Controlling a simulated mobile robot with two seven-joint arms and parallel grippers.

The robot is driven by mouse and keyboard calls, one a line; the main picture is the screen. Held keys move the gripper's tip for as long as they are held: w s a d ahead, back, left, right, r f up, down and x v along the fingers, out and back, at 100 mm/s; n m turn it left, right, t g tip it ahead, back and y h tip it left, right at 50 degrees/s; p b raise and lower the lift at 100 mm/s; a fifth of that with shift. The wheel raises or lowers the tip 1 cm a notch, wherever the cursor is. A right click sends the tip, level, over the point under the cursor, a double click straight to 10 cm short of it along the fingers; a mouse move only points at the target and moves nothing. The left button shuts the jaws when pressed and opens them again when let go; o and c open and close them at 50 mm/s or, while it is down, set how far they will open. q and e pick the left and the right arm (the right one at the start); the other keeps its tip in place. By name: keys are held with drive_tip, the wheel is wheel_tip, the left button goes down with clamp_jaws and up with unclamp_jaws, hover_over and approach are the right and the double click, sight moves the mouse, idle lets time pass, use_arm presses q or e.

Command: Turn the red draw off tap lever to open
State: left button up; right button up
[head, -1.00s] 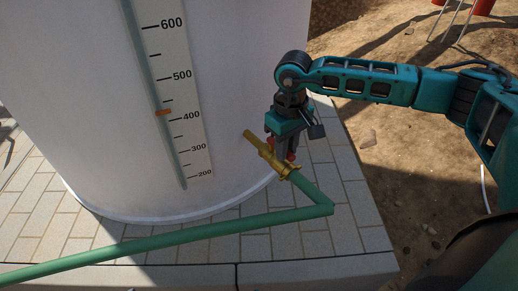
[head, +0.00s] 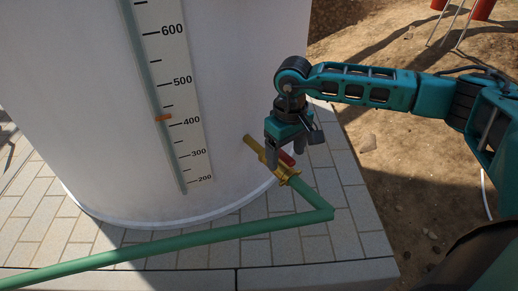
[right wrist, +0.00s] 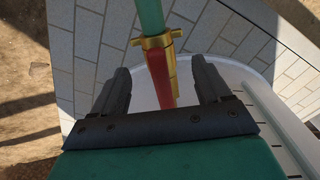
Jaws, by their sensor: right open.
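The brass draw-off tap (head: 265,154) sticks out low from the white tank and joins a green pipe. Its red lever (head: 287,158) shows beside the brass body, roughly in line with it, partly hidden by my gripper. My right gripper (head: 288,160) is open above the tap, fingers pointing down. In the right wrist view the red lever (right wrist: 158,78) lies between the spread fingers, with gaps on both sides, and runs from the brass fitting (right wrist: 152,42) roughly along the pipe line. No grip on the lever shows. My left gripper is not in view.
The white tank (head: 90,110) with its level scale (head: 174,90) stands close on the left. The green pipe (head: 180,242) bends and crosses the pavers (head: 340,235) in front. Bare soil (head: 410,160) lies to the right.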

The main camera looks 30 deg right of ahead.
sight(286, 156)
wheel_tip(286, 156, up, 7)
drive_tip(key=p, duration=0.4)
drive_tip(key=shift+p, duration=0.35)
wheel_tip(286, 156, up, 13)
drive_tip(key=p, duration=0.2)
